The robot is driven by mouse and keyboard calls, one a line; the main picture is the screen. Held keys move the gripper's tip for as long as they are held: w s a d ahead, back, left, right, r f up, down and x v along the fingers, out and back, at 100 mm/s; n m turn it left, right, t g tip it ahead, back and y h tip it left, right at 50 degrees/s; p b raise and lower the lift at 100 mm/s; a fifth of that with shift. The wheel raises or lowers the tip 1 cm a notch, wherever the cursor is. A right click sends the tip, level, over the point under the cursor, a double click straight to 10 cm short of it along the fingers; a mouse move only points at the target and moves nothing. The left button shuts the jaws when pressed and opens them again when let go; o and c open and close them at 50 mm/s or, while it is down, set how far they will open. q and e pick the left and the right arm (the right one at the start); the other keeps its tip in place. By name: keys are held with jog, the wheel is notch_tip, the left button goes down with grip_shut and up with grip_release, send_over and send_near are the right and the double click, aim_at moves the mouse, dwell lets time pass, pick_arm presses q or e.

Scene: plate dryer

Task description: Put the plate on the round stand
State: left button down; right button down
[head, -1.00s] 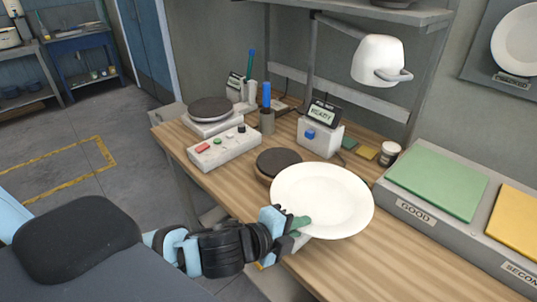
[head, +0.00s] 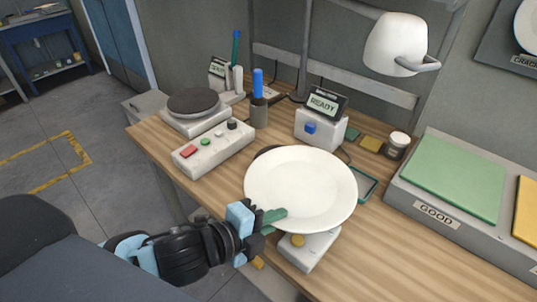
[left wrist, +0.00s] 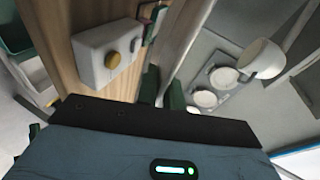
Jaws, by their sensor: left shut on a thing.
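A white round plate (head: 300,189) is held above the table in the head view, tilted a little toward me. My left gripper (head: 272,217) is shut on the plate's near left rim, with its green fingers at the edge. A dark round stand (head: 265,151) is mostly hidden behind the plate; only a dark sliver shows beyond its upper left edge. In the left wrist view the green fingers (left wrist: 162,88) show partly behind a dark bar; I cannot make out the plate there. My right gripper is in neither view.
A control box with buttons (head: 212,147) and a dark disc on a grey base (head: 193,103) stand left. A READY display box (head: 318,127) is behind the plate. A box with a yellow knob (head: 308,249) is below it. A GOOD tray (head: 405,206) lies right; a lamp (head: 395,45) overhangs.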

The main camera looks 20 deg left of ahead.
aim_at(257, 165)
pick_arm(q)
jog(key=shift+a+r, duration=0.2)
jog(key=shift+a, duration=0.05)
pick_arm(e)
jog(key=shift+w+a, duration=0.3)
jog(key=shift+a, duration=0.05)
pick_arm(q)
jog(key=shift+w, duration=0.15)
jog(key=w+a, duration=0.3)
jog(key=w, duration=0.1)
jog(key=w+a+f, duration=0.1)
jog(key=w+a, duration=0.1)
jog(key=w, duration=0.2)
jog(key=w+a, duration=0.3)
jog(key=w, duration=0.1)
jog(key=shift+w+a+f, duration=0.15)
jog(key=shift+a, duration=0.15)
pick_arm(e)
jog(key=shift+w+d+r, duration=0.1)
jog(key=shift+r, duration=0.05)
pick_arm(q)
jog(key=shift+w+a, duration=0.3)
jog(key=shift+w, duration=0.05)
notch_tip(257, 165, down, 4)
jog(key=shift+r, duration=0.2)
jog(key=shift+f, duration=0.25)
